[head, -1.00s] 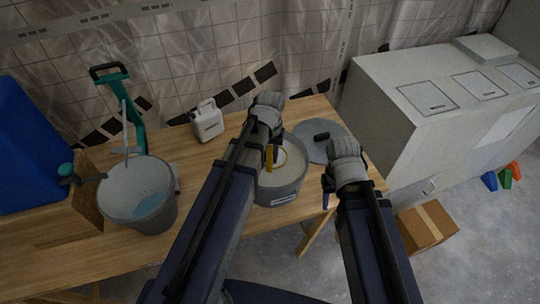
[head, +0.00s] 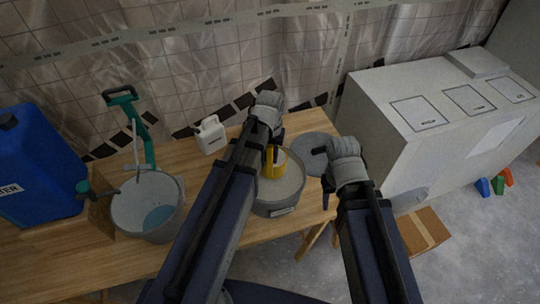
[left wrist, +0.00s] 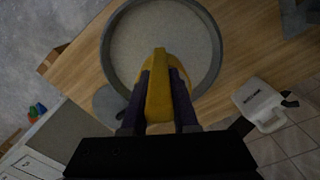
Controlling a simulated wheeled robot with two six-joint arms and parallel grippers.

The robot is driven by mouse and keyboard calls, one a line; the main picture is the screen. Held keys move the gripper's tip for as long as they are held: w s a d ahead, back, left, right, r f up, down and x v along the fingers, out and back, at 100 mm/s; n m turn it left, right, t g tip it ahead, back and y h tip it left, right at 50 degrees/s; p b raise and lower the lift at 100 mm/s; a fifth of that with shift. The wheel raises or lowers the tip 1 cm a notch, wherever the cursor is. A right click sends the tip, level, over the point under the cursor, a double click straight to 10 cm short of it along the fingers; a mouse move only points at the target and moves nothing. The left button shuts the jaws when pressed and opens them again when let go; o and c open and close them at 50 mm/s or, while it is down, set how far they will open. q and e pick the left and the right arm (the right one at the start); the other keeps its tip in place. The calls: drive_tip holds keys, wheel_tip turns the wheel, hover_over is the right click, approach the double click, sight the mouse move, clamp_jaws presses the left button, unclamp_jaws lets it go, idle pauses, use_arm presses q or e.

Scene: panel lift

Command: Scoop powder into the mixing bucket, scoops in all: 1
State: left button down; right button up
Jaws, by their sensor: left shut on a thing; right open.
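The mixing bucket (head: 118,214), grey with bluish liquid inside, stands on the left of the table. A grey tub (head: 281,207) of pale powder stands to its right. My left gripper (head: 272,150) is shut on the handle of a yellow scoop (head: 273,166), over the tub's opening. In the left wrist view, the scoop (left wrist: 158,88) lies between the fingers, with the powder and tub rim (left wrist: 107,50) beyond. I cannot tell whether the scoop touches the powder or holds any. My right gripper (head: 328,188) is open and empty, right of the tub.
A teal mixer (head: 143,135) stands behind the bucket. A blue water container (head: 35,165) is at far left and a white canister (head: 210,137) at the back. A grey lid (head: 309,146) lies behind the tub. Bare table lies between bucket and tub.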

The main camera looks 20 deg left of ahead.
use_arm(q)
drive_tip(key=shift+r+p, duration=3)
drive_tip(key=shift+r, duration=0.35)
drive_tip(key=shift+f, duration=0.15)
